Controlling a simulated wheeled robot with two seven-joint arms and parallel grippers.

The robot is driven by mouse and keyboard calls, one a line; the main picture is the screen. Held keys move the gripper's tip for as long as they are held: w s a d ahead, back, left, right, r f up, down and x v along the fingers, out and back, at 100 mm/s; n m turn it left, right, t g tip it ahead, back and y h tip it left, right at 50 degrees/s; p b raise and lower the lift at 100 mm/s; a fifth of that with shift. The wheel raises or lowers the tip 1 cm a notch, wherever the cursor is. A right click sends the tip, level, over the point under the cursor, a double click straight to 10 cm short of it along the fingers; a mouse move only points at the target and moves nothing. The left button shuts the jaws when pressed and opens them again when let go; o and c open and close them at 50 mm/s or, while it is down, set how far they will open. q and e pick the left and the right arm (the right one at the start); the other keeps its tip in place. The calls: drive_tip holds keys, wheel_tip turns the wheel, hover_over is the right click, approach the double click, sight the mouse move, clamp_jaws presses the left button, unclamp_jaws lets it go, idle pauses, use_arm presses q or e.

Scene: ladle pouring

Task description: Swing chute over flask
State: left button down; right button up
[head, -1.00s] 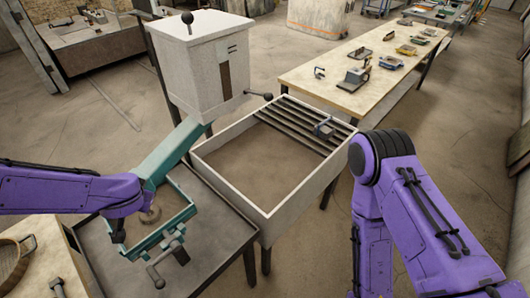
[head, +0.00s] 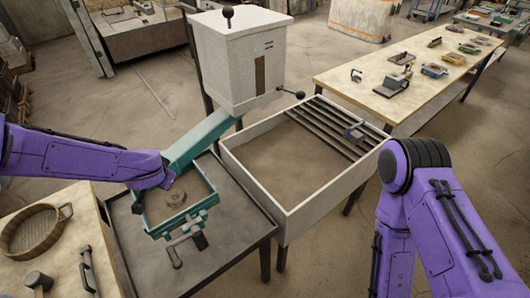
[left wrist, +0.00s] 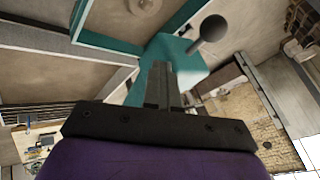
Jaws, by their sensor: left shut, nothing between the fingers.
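The teal chute (head: 200,142) slopes from the white hopper (head: 236,65) down to the left. In the head view its low end meets the far corner of the teal flask (head: 205,205); my left wrist partly covers that spot. The flask holds brown sand with a round mark and stands on a dark table. My left gripper (head: 137,207) is small and dark beside the flask's left side. In the left wrist view its fingers (left wrist: 165,72) are shut and empty, in front of the teal chute (left wrist: 168,48) and a dark ball knob (left wrist: 213,28). My right gripper is out of view.
A shallow box with bars (head: 290,205) stands right of the dark table (head: 235,245). A wooden table with a round sieve (head: 35,230) and a mallet (head: 38,282) is at the lower left. A long bench (head: 400,105) with several small items stands behind right.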

use_arm(q)
drive_tip(key=shift+w+a+r, duration=0.4)
drive_tip(key=shift+a+r, duration=0.05)
drive_tip(key=shift+a, duration=0.05)
drive_tip(key=s+d+r, duration=0.4)
drive_tip(key=s+r, duration=0.3)
drive_tip(key=s, duration=0.2)
drive_tip(key=shift+s+d, duration=0.3)
drive_tip(key=shift+d, duration=0.1)
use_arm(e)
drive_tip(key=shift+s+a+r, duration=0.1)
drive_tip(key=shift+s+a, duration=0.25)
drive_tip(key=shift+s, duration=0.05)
